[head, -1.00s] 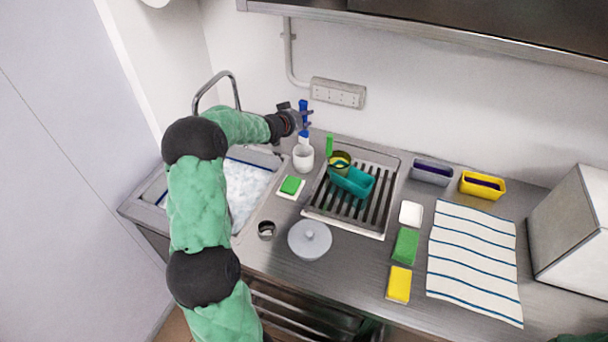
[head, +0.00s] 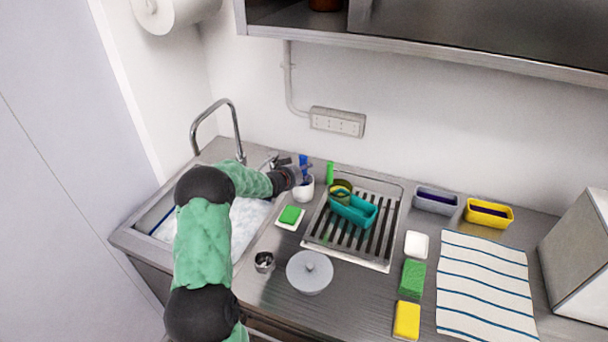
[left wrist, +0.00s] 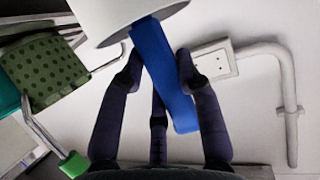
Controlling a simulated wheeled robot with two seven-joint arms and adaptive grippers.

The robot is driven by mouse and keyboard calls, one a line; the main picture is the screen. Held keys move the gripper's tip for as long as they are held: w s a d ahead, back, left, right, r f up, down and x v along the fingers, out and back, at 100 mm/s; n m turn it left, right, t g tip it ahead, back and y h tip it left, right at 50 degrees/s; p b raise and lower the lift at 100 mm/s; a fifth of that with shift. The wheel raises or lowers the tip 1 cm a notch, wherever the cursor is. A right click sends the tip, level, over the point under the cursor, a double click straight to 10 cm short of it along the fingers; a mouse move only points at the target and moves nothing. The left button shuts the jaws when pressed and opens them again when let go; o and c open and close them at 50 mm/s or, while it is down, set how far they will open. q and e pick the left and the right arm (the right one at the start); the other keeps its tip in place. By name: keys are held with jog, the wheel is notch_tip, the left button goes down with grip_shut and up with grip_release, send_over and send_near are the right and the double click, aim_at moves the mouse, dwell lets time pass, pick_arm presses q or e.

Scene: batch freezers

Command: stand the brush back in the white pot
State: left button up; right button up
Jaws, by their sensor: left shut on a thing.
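The brush shows as a blue handle (head: 303,159) standing up above the white pot (head: 305,190) at the back of the counter, right of the sink. My left gripper (head: 301,174) is shut on the handle, just above the pot. In the left wrist view the fingers (left wrist: 160,82) close around the blue handle (left wrist: 165,75), and one end of it meets the rim of the white pot (left wrist: 125,14). The brush's lower end is hidden, apparently inside the pot; I cannot see whether it touches the bottom. My right gripper is not in view.
A drainer rack (head: 325,243) with a teal container (head: 352,212) stands right of the pot. A green sponge on a white dish (head: 284,224) and a grey lid (head: 310,272) lie in front. The tap (head: 237,125) rises at the left.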

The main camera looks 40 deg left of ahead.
pick_arm(q)
jog(key=shift+f, duration=0.1)
jog(key=shift+f, duration=0.15)
jog(key=o, duration=1.1)
jog(key=shift+o, duration=0.2)
jog(key=shift+r, duration=0.25)
jog(key=p+v, duration=0.2)
jog(key=v, duration=1)
jog(key=shift+r, duration=0.1)
